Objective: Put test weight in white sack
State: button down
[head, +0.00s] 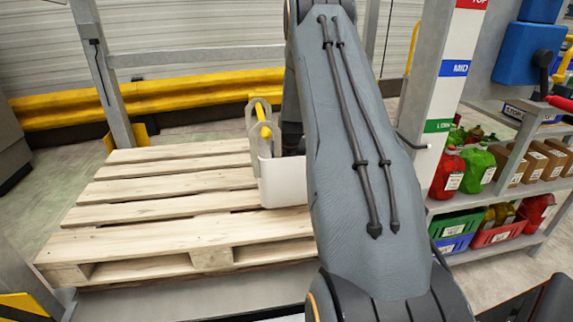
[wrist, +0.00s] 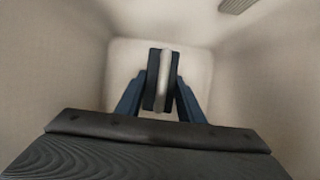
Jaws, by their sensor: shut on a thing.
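The white sack (head: 283,182) stands upright on the right part of the wooden pallet, with its pale loop handles (head: 253,122) up. My arm comes down over it, and my gripper is hidden in the head view. In the wrist view pale walls surround my gripper (wrist: 162,82), so it is inside the sack. Its dark pads are shut on a narrow, pale grey upright piece (wrist: 162,75), which appears to be the test weight. Most of that piece is hidden between the pads. I cannot tell whether it touches the sack's bottom.
The wooden pallet (head: 150,214) has bare slats left of the sack. A yellow rail (head: 170,93) runs behind it. At right, a grey post (head: 432,90) and a shelf hold red and green bottles, cartons and bins. A small grey ribbed thing (wrist: 238,5) shows at the wrist view's top.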

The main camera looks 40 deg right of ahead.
jog(key=shift+f, duration=1.45)
jog(key=c, duration=1.2)
grip_release()
jog(key=shift+f, duration=0.2)
jog(key=shift+r, duration=0.1)
jog(key=shift+r, duration=0.3)
jog(key=p+v, duration=0.1)
jog(key=v, duration=1)
jog(key=shift+s+r, duration=0.2)
jog(key=shift+s, duration=0.05)
